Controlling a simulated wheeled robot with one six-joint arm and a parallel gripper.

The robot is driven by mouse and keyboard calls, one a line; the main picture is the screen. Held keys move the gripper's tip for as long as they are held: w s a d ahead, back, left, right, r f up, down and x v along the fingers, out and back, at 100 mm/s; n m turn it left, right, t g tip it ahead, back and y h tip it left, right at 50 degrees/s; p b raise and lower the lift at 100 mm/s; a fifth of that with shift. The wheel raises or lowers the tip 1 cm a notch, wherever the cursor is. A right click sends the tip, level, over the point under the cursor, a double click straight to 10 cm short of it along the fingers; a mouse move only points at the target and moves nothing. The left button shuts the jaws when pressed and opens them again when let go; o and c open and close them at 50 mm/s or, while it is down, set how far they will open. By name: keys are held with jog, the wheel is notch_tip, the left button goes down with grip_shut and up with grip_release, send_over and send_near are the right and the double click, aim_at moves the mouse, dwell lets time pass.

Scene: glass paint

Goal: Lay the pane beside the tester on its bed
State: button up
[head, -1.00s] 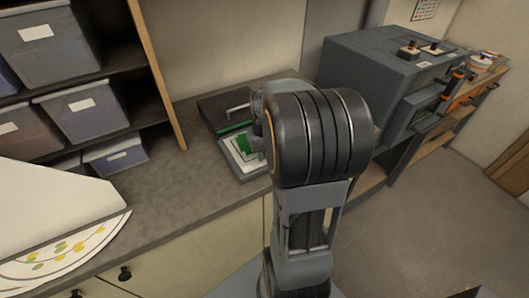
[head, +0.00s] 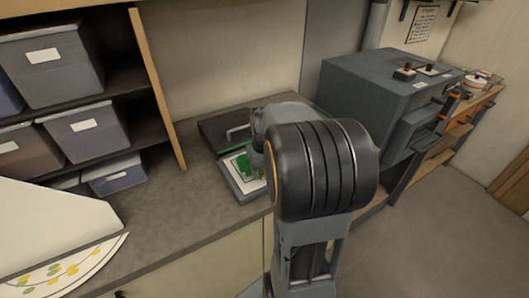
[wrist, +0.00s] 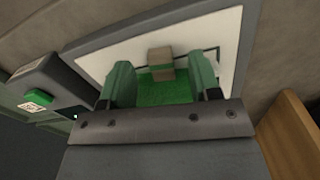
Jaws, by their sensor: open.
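The tester (head: 222,128) is a dark flat device with a handle on the counter, with a pale bed (head: 236,188) in front of it. In the wrist view, the bed is a white plate with a black outline (wrist: 217,30) and a grey rim. A green pane (wrist: 165,93) lies over the white plate, with a beige-grey block (wrist: 160,60) at its far end. The pane shows as a green patch in the head view (head: 243,166). My gripper (wrist: 161,70) is open, its two green fingers on either side of the block and apart from it. My arm hides part of the bed in the head view.
A shelf with grey bins (head: 85,130) stands at the left. A white board (head: 50,225) and a sheet with yellow dots (head: 68,272) lie at the front left. A large grey cabinet (head: 385,95) stands at the right. The counter left of the bed is clear.

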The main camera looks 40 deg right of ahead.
notch_tip(320, 180, up, 12)
dwell(0.4)
jog(key=s+a+f+n+t, duration=0.1)
jog(key=s+a+f+t, duration=0.1)
jog(key=a, duration=0.6)
jog(key=s+a+f+n+t, duration=0.2)
jog(key=s+a+f, duration=0.2)
jog(key=a, duration=0.5)
jog(key=shift+s+f, duration=0.35)
jog(key=shift+f, duration=0.1)
jog(key=shift+c, duration=0.2)
